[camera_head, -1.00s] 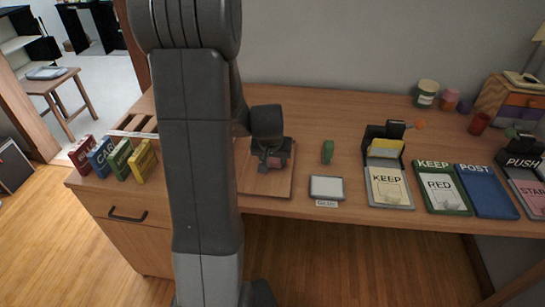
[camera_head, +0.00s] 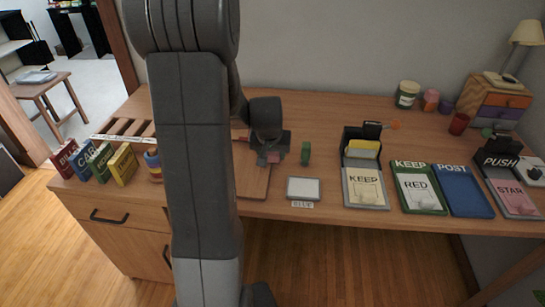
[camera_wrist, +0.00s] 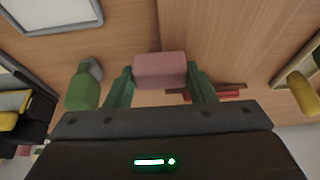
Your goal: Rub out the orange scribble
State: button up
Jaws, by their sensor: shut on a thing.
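My gripper (camera_head: 271,156) is shut on a pink block (camera_wrist: 160,70), which sits between its two green fingers in the wrist view. In the head view the gripper is over the right edge of a wooden board (camera_head: 253,184), beside a small green object (camera_head: 306,153). That green object also shows left of the fingers in the wrist view (camera_wrist: 82,92). A small grey-framed white board (camera_head: 303,188) lies to the front right, with a label in front of it. I cannot make out an orange scribble in either view; my arm hides part of the desk.
Several coloured boxes (camera_head: 122,164) and a striped object (camera_head: 153,165) stand left of my arm. Card holders and trays, including a blue POST tray (camera_head: 462,190), line the right. Cups (camera_head: 407,94) stand at the back. Bare desk lies behind the green object.

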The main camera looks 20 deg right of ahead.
jog(key=shift+r+p, duration=1.8)
jog(key=shift+r, duration=1.05)
